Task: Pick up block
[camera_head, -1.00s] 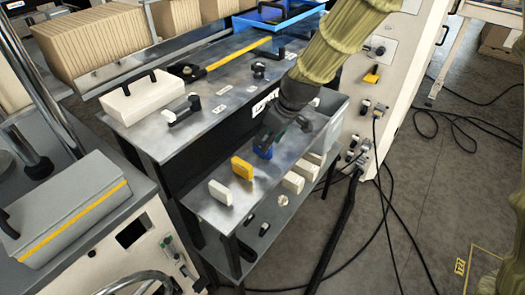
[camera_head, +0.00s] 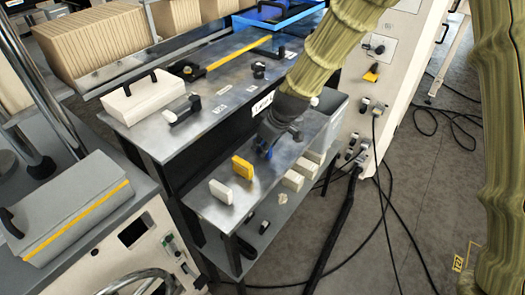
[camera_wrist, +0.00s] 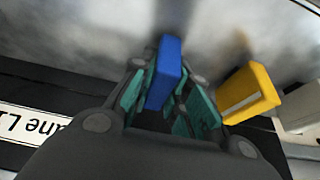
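The blue block (camera_wrist: 165,72) stands on the metal shelf and lies between the teal finger pads of my gripper (camera_wrist: 164,92) in the wrist view. The fingers are apart, one on each side of the block, with a little room beside its near end. Whether either pad touches it is hard to see. In the head view my gripper (camera_head: 268,146) is low over the shelf and hides most of the block. A yellow block (camera_head: 242,167) stands to its left in the head view, and also shows right of my gripper in the wrist view (camera_wrist: 249,92).
A white block (camera_head: 220,191) stands left of the yellow one on the shelf (camera_head: 236,214). Several pale blocks (camera_head: 293,180) sit along the right edge. A raised metal deck (camera_head: 225,95) with a labelled dark front rises behind. Cables (camera_head: 345,215) hang at the right.

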